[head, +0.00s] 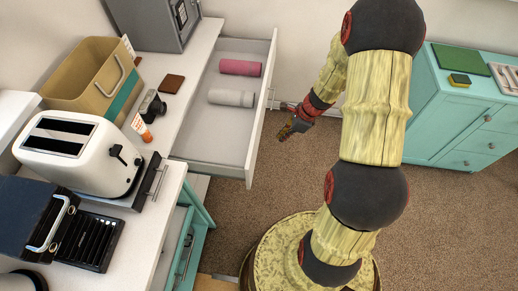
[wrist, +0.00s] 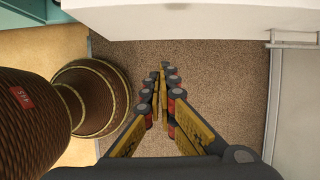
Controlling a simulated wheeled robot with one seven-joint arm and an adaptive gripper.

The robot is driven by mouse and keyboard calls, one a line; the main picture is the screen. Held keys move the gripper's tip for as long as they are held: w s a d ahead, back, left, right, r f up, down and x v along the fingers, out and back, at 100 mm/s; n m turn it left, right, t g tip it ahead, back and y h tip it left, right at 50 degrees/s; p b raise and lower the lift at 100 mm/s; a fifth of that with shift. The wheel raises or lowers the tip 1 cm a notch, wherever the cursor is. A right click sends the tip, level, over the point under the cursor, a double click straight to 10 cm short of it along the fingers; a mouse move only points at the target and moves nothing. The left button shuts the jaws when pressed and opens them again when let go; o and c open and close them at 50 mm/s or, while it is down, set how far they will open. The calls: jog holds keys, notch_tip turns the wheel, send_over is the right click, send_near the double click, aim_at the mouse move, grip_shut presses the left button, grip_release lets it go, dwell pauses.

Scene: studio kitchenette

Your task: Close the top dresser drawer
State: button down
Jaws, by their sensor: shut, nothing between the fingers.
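The white drawer (head: 206,144) stands pulled far out from the white dresser (head: 178,103) in the head view. A pink roll (head: 240,68) and a white roll (head: 231,98) lie inside it. The drawer's front panel (head: 262,110) carries a metal handle (head: 271,98) on its outer face. My gripper (head: 284,136) is just outside that front, beside the handle, with its fingers shut and empty.
A toaster (head: 80,150), a tan bin (head: 95,75), a camera (head: 152,106) and a tube (head: 142,127) stand on the left surfaces. A teal cabinet (head: 455,130) is at the right. Carpet (head: 440,230) is clear between. My round base shows below.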

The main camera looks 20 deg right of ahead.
jog(key=w+a+f+b, duration=0.4)
jog(key=a+f+b, duration=0.1)
jog(key=f, duration=0.4)
jog(key=shift+w+a+f, duration=0.15)
jog(key=shift+a, duration=0.65)
jog(key=w+a+p, duration=0.7)
jog(key=w+a, duration=0.2)
jog(key=a, duration=0.5)
jog(key=w+a+p, duration=0.7)
jog(key=w+a, duration=0.3)
jog(key=a, duration=0.4)
jog(key=shift+a, duration=0.15)
jog(key=shift+w, duration=0.1)
